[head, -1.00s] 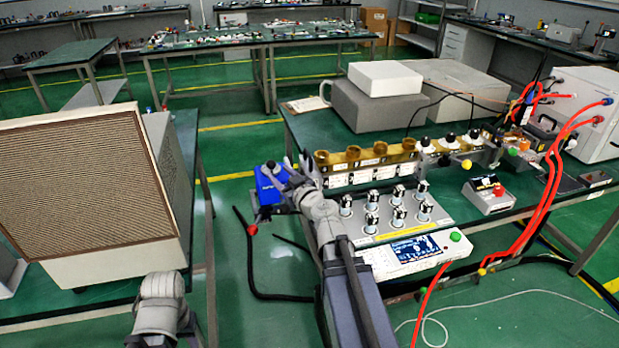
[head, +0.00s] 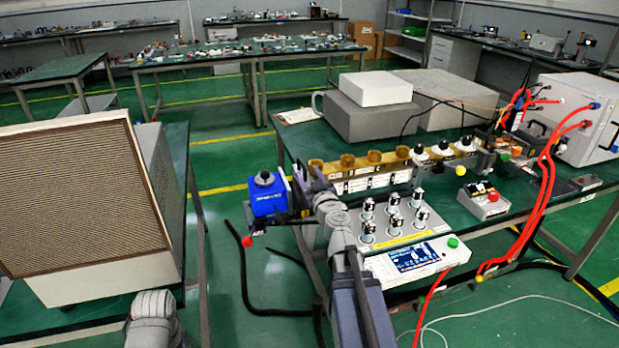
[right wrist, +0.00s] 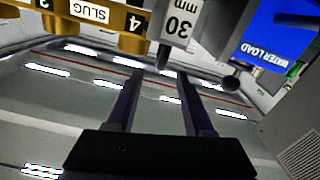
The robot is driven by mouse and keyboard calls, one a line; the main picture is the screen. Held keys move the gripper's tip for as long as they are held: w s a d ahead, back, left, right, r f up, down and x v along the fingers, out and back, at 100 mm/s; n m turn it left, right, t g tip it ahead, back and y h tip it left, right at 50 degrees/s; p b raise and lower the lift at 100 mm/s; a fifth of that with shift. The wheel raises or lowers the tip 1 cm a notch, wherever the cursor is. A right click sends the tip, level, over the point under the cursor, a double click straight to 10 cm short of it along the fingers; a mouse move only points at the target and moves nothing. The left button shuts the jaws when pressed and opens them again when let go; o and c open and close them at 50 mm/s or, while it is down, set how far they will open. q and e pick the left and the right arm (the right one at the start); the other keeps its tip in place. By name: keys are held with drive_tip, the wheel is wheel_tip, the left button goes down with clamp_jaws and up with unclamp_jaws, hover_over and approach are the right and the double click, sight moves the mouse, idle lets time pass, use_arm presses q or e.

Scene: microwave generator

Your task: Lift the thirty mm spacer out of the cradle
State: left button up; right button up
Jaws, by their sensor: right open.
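The grey spacer marked "30 mm" (right wrist: 180,28) shows upside down at the top of the right wrist view, between the brass slug tuner (right wrist: 85,15) and the blue water load (right wrist: 275,32). My right gripper (right wrist: 160,72) is open and empty, its two fingers apart and pointing toward the spacer, with a gap left between. In the head view my right gripper (head: 303,178) is just right of the blue water load (head: 266,196) and hides the spacer and its cradle. The brass tuner (head: 375,160) runs to the right. My left gripper is out of view.
A plate of several upright connectors (head: 393,217) and a white display unit (head: 418,260) stand in front of the tuner, close to my right arm. Red cables (head: 545,205) hang at the right. A large grille-fronted cabinet (head: 80,200) stands left.

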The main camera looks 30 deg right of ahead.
sight(302, 162)
drive_tip(key=x, duration=0.7)
drive_tip(key=shift+w, duration=0.25)
drive_tip(key=shift+c, duration=0.2)
clamp_jaws()
idle(1.0)
